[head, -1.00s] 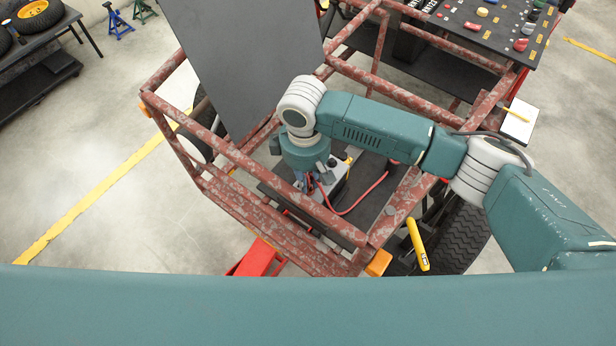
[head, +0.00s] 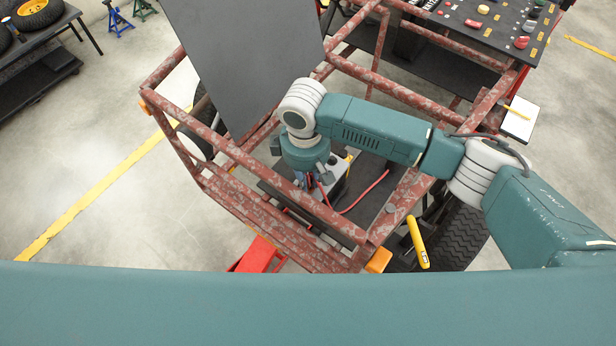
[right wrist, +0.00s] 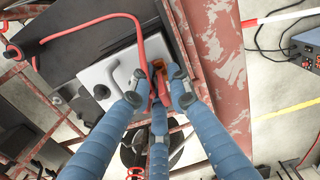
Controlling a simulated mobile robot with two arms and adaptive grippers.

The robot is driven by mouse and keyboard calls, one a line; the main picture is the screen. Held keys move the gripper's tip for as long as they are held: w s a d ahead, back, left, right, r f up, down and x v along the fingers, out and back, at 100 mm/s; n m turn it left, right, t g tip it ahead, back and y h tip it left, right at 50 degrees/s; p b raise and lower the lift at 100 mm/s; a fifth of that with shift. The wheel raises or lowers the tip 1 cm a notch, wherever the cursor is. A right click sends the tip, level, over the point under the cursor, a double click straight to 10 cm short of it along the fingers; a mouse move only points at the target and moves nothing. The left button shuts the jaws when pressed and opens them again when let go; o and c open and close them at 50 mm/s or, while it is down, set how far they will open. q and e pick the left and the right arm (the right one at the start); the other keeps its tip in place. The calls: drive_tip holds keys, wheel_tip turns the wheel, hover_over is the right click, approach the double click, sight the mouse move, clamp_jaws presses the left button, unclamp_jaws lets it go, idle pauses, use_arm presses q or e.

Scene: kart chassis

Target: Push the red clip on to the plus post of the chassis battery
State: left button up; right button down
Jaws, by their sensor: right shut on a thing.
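My right gripper (right wrist: 158,84) points down over one side of the battery. Its blue fingers are shut on the red clip (right wrist: 153,76), from which a red cable (right wrist: 95,22) arcs away; the cable also shows in the head view (head: 368,194). The plus post is hidden by the fingers and clip, so I cannot tell whether the clip touches it. A black-capped post (right wrist: 101,92) stands apart. My left gripper is out of view.
Rusty red chassis tubes (head: 270,165) surround the battery tray, with one close beside the gripper (right wrist: 215,45). A dark upright panel (head: 240,60) stands behind. A yellow-handled tool (head: 417,243) and a tire (head: 458,235) are at the right front.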

drive_tip(key=shift+f, duration=0.2)
drive_tip(key=c, duration=1.6)
unclamp_jaws()
drive_tip(key=shift+o, duration=0.2)
drive_tip(key=r, duration=1.2)
drive_tip(key=shift+a, duration=0.2)
drive_tip(key=shift+s, duration=0.1)
